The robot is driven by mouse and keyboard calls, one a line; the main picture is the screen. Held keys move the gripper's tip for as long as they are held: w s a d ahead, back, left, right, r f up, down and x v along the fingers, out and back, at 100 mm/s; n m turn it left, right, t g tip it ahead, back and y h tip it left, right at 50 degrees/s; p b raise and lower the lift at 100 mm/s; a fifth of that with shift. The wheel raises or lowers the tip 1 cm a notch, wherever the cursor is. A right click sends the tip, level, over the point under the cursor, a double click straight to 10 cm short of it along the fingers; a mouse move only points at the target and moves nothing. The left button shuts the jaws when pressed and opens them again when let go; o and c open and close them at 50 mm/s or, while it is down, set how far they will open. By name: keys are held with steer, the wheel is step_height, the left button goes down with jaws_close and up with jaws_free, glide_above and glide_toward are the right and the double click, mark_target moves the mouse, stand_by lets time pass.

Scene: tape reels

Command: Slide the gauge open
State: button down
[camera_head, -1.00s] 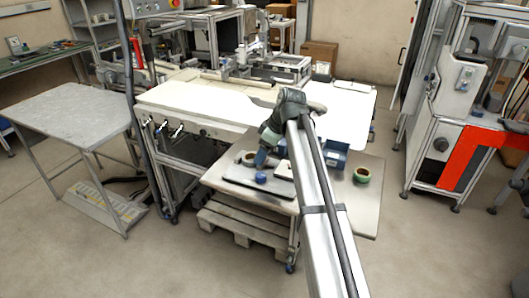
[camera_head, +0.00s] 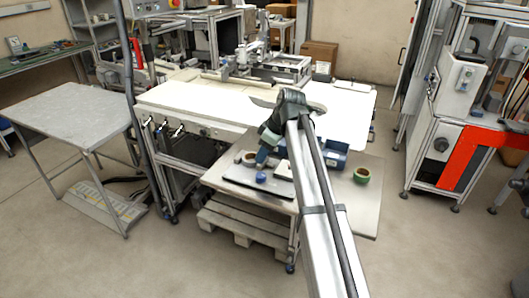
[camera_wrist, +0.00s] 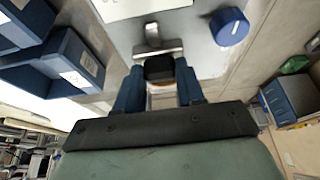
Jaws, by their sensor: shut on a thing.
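In the wrist view the gauge shows as a metal bar (camera_wrist: 157,48) with a short upright piece, lying on a grey plate (camera_wrist: 205,58). A dark block (camera_wrist: 158,68) beside the bar sits between the two blue fingers of my gripper (camera_wrist: 158,78), which is shut on it. I cannot tell how far the gauge is open. In the head view my gripper (camera_head: 263,156) points down at the plate on the low table, and the gauge is too small or hidden to make out.
A blue round piece (camera_wrist: 230,27) stands on the plate near the gauge. Blue bins (camera_head: 333,155) stand behind. The table's right part is mostly clear.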

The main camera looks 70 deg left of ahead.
steer(key=shift+w+d, duration=0.8)
steer(key=c, duration=0.7)
jaws_free()
steer(key=v, duration=1.3)
steer(key=shift+r, duration=0.45)
steer(key=shift+d, duration=0.1)
